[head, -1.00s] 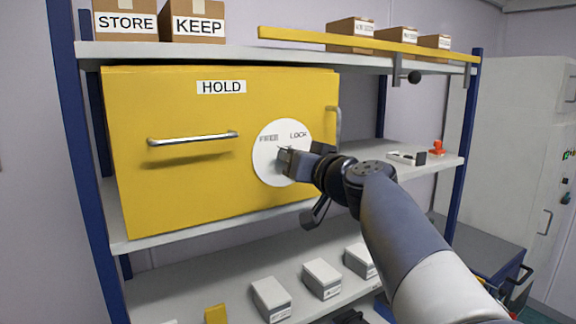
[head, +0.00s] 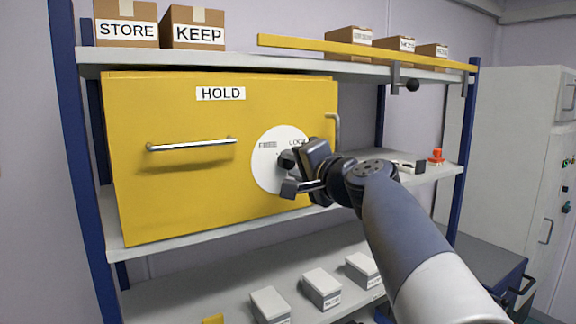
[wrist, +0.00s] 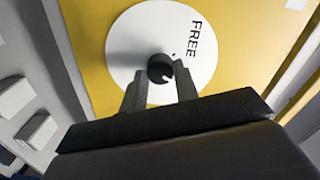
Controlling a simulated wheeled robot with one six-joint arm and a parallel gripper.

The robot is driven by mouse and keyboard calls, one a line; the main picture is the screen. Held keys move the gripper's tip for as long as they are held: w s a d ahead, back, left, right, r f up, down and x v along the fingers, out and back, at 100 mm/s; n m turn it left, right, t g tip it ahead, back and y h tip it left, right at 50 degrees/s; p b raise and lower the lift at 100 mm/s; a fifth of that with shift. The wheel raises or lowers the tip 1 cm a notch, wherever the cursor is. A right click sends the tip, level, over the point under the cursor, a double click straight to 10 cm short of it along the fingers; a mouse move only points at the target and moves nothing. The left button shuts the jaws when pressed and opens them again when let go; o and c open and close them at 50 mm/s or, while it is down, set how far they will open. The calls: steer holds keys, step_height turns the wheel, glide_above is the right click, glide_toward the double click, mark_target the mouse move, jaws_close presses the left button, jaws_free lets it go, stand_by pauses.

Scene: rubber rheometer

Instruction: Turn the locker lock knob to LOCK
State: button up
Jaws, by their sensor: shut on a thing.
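The yellow locker (head: 190,200) has a white round dial (head: 266,175) printed FREE on its left and LOCK on its right, with LOCK partly covered by my gripper. The dial also shows in the wrist view (wrist: 125,50), where only FREE is readable. The dark round lock knob (wrist: 160,68) sits at the dial's middle with a small pale mark on its edge. My gripper (head: 287,173) is at the dial, its jaws turned at a slant. In the wrist view my gripper's (wrist: 159,90) two fingers stand either side of the knob, shut on it. In the head view the gripper largely hides the knob.
A bar handle (head: 192,145) stands out left of the dial, and another handle (head: 338,130) is at the locker's right edge. The shelf above (head: 230,62) carries boxes and a yellow bar (head: 350,50). Small boxes (head: 322,287) stand on the shelf below.

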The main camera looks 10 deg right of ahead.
steer(key=shift+m, duration=1.5)
steer(key=o, duration=1)
steer(key=shift+s, duration=0.1)
steer(key=b+v, duration=0.2)
steer(key=v, duration=0.8)
steer(key=shift+s+d+b, duration=0.2)
steer(key=shift+s+b, duration=0.1)
steer(key=shift+b, duration=0.1)
